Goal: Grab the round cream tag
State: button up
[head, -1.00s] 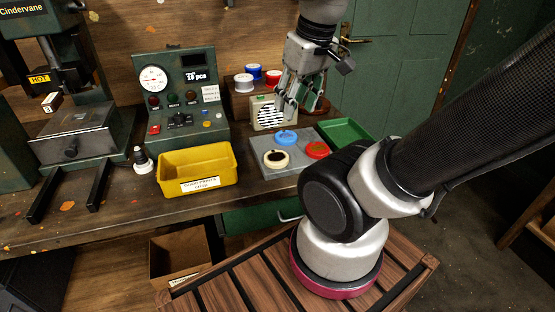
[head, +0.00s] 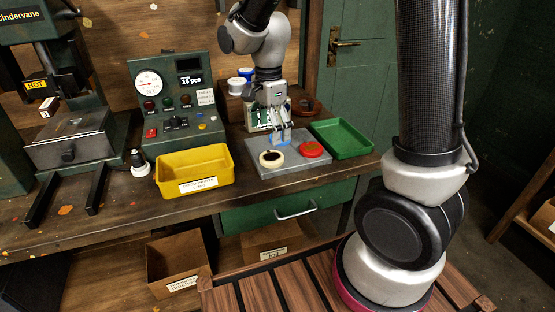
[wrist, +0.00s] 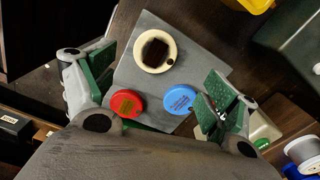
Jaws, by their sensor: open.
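The round cream tag (head: 271,159), with a dark brown middle, lies on a grey plate (head: 262,172) on the workbench. In the wrist view the cream tag (wrist: 155,50) is near the top centre, with a small hole at its edge. A red round tag (head: 312,149) and a blue round tag (wrist: 180,99) lie on the same plate. My gripper (head: 278,138) is open and empty, above the back of the plate near the blue tag, which it partly hides in the head view. In the wrist view my green-padded fingers (wrist: 160,92) are spread wide, apart from the cream tag.
A yellow bin (head: 195,168) stands left of the plate and a green tray (head: 342,138) to its right. Behind are a green speaker-like box, spools (head: 240,82) and a control panel with a gauge (head: 148,84). The bench front by the plate is clear.

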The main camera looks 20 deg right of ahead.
aim_at(271, 157)
jog(key=f, duration=0.7)
jog(key=shift+s+d+f, duration=0.1)
jog(key=shift+s+f, duration=0.2)
jog(key=shift+s, duration=0.05)
jog(key=shift+c, duration=0.3)
jog(key=c, duration=1)
